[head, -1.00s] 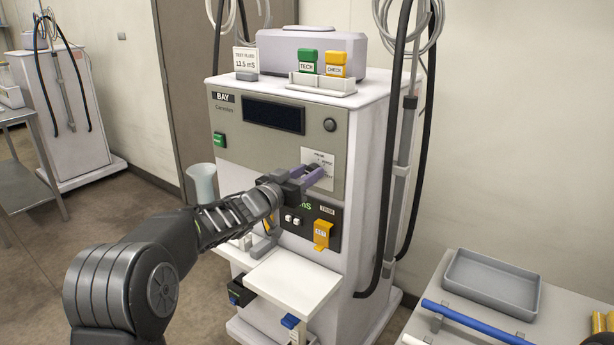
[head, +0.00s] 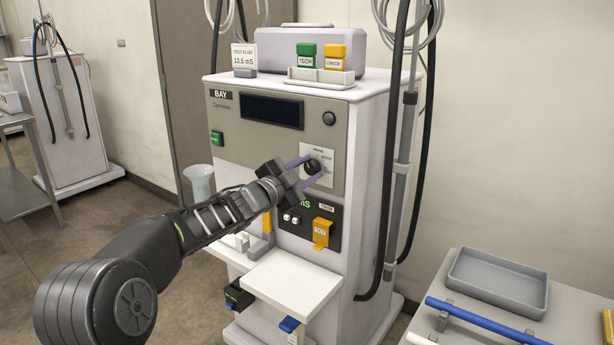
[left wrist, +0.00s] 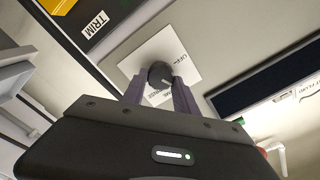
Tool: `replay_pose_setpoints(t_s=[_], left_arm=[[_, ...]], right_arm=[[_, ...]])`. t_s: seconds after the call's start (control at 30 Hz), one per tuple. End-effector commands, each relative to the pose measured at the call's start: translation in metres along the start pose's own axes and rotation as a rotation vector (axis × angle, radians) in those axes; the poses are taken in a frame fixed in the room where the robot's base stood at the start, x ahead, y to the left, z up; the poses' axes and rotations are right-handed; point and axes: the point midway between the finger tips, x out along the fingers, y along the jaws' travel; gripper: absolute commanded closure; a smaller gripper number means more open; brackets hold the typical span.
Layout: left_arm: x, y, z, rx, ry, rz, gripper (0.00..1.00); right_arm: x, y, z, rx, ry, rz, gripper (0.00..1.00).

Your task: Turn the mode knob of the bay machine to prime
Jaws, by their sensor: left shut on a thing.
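The bay machine (head: 225,165) is a tall pale cabinet with a grey-beige front panel. Its round dark mode knob (head: 313,166) sits on a white label plate (head: 327,153) on that panel. My left gripper (head: 313,170) is shut on the knob, with one purple-grey finger on each side of it. In the left wrist view the knob (left wrist: 160,73) shows between the fingertips, with a pale pointer mark. The label plate (left wrist: 190,72) has small words around the knob; I cannot tell for sure which one the pointer meets. My right gripper is not in view.
Below the knob are a dark TRIM panel (head: 335,209), an orange tag (head: 322,233) and a white shelf (head: 291,284). Green and yellow blocks stand in a holder (head: 320,78) on top. A table with a grey tray (head: 497,282) is at the lower right.

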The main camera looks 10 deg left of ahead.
Motion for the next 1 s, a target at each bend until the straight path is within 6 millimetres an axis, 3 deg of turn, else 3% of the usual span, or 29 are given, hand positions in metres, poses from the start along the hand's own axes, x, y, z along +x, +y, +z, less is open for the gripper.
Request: replay_pose_setpoints(t_s=[0.5, 1.0], left_arm=[[0.0, 0.005, 0.003, 0.463, -0.002, 0.002, 1.0], [0.0, 0.004, 0.003, 0.641, -0.003, 0.002, 1.0]], right_arm=[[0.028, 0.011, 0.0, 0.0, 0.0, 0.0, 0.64], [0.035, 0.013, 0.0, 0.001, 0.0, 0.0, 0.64]])
